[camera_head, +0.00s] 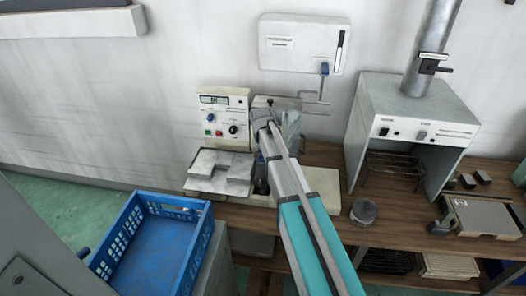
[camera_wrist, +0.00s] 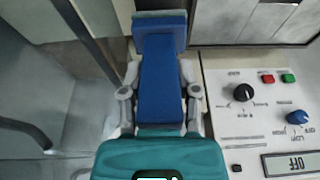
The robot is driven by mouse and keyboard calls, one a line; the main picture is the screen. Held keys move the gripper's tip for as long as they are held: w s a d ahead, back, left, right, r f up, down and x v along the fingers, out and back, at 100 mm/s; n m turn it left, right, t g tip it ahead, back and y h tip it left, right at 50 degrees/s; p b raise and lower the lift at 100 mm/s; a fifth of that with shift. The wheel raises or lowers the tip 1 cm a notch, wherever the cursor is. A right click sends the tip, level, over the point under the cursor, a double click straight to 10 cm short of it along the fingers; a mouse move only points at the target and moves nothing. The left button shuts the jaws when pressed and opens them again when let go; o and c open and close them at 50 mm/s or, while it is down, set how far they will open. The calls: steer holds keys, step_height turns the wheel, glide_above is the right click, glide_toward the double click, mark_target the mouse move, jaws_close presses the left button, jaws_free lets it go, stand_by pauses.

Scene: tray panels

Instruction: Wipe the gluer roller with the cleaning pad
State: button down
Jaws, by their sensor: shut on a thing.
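My gripper (camera_wrist: 160,105) is shut on a blue cleaning pad (camera_wrist: 159,72), with one grey finger on each side of it. The pad's wider end (camera_wrist: 160,32) points to the top of the wrist view. In the head view my arm covers most of the gripper and the pad. The gluer stands by the wall, with its control panel (camera_head: 222,117) left of my wrist; the panel also shows right of the pad in the wrist view (camera_wrist: 250,125). I cannot clearly make out the roller, nor tell whether the pad touches it.
Grey tray panels (camera_head: 222,163) lie left of my arm. A blue crate (camera_head: 150,245) is at front left. A round tin (camera_head: 363,211) and a metal hood (camera_head: 412,120) stand to the right on the wooden bench (camera_head: 400,222). A clear sheet-like part (camera_head: 291,127) is beside my wrist.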

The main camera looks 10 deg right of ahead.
steer(key=shift+w+d, duration=0.1)
steer(key=shift+w, duration=0.1)
stand_by(0.3)
steer(key=shift+w+d, duration=0.3)
steer(key=shift+w, duration=0.45)
steer(key=shift+w+d, duration=0.25)
steer(key=shift+w, duration=0.45)
steer(key=shift+w, duration=0.1)
steer(key=shift+w+d, duration=0.25)
steer(key=shift+w, duration=0.5)
steer(key=shift+w+d, duration=0.25)
steer(key=shift+w, duration=0.45)
steer(key=shift+w+d+f, duration=0.1)
steer(key=shift+w+d, duration=0.2)
steer(key=shift+w, duration=0.45)
steer(key=shift+w+d, duration=0.25)
steer(key=shift+w, duration=0.5)
steer(key=shift+s, duration=0.15)
steer(key=shift+s+a, duration=0.3)
steer(key=shift+s, duration=0.4)
steer(key=shift+s+a, duration=0.25)
steer(key=shift+s, duration=0.45)
